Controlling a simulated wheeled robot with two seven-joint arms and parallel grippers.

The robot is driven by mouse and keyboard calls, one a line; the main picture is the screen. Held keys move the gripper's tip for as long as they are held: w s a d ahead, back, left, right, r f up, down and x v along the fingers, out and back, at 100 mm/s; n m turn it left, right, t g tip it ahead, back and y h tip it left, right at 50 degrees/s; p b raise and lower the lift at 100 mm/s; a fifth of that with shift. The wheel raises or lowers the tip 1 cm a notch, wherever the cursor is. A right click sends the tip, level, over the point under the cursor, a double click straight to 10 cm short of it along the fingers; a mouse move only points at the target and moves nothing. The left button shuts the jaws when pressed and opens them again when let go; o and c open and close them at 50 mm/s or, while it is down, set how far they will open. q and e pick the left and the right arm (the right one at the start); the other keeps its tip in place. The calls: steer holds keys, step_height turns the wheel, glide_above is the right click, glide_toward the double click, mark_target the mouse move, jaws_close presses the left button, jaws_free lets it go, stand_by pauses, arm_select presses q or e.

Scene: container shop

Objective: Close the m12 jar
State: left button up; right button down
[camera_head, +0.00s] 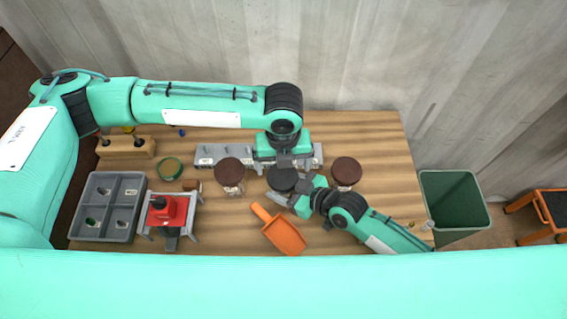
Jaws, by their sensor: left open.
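Three round jar tops stand in a row near the middle of the table. A brown-lidded jar (230,172) is at the left, with clear glass showing below its lid. Another brown-lidded jar (346,171) is at the right. Between them is a dark grey round top (283,180), its body mostly hidden. I cannot read which is the m12 jar. My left gripper (284,163) points down, open, just above and behind the dark top. My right gripper (286,201) reaches in from the right, its fingers beside the dark top's front edge; their opening is unclear.
A grey rack (208,152) lies behind the jars. An orange scoop (284,236) lies in front. At left are a grey divided tray (90,205), a red-topped device (167,211), a green ring (170,169) and a wooden block (126,148). A green bin (454,205) stands right of the table.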

arm_select(q)
steer(key=n, duration=0.4)
steer(key=shift+r+n, duration=0.15)
steer(key=shift+n, duration=0.25)
steer(key=n, duration=0.6)
steer(key=shift+d+r, duration=0.1)
steer(key=shift+r, duration=0.2)
steer(key=n, duration=0.4)
steer(key=shift+r+n, duration=0.2)
steer(key=shift+n, duration=0.2)
steer(key=n, duration=0.4)
steer(key=shift+r+n, duration=0.15)
steer(key=shift+n, duration=0.25)
steer(key=n, duration=0.4)
steer(key=shift+r+n, duration=0.2)
steer(key=shift+n, duration=0.1)
steer(key=n, duration=0.4)
steer(key=shift+w+r+n, duration=0.1)
steer(key=shift+r+n, duration=0.1)
steer(key=shift+n, duration=0.1)
steer(key=n, duration=0.4)
steer(key=shift+r+n, duration=0.2)
steer(key=shift+n, duration=0.2)
steer(key=n, duration=0.5)
steer(key=shift+w+a+r, duration=0.1)
steer(key=shift+a+r, duration=0.1)
